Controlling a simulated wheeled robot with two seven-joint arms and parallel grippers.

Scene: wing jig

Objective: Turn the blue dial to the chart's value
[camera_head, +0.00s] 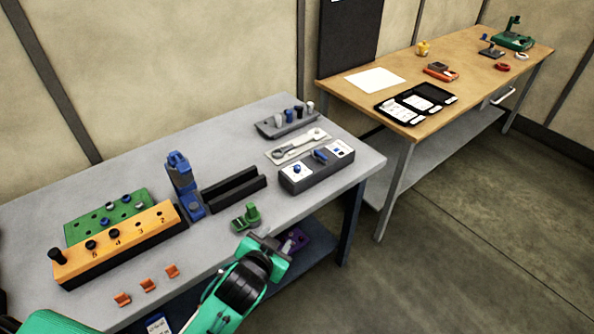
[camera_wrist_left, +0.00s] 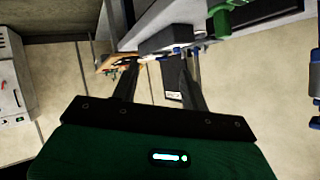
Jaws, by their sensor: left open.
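The blue dial (camera_head: 320,155) sits on top of a dark grey box (camera_head: 312,178) near the right end of the grey table. White plates with small marks lie on either side of it, and a second blue-and-white control is at the box's left end. The dial's setting is too small to read. I cannot tell which sheet is the chart. My left gripper (camera_head: 270,246) is open and empty at the table's front edge, below and left of the box, apart from the dial. Its two dark fingers also show spread in the left wrist view (camera_wrist_left: 155,85). My right gripper is not in view.
A green part (camera_head: 247,217) stands close to my left gripper. Black V-shaped rails (camera_head: 234,188), a blue upright tool (camera_head: 183,185) and an orange numbered block (camera_head: 118,245) stand to the left. A wooden table (camera_head: 470,55) holds a white sheet (camera_head: 375,80) and a black case (camera_head: 394,113).

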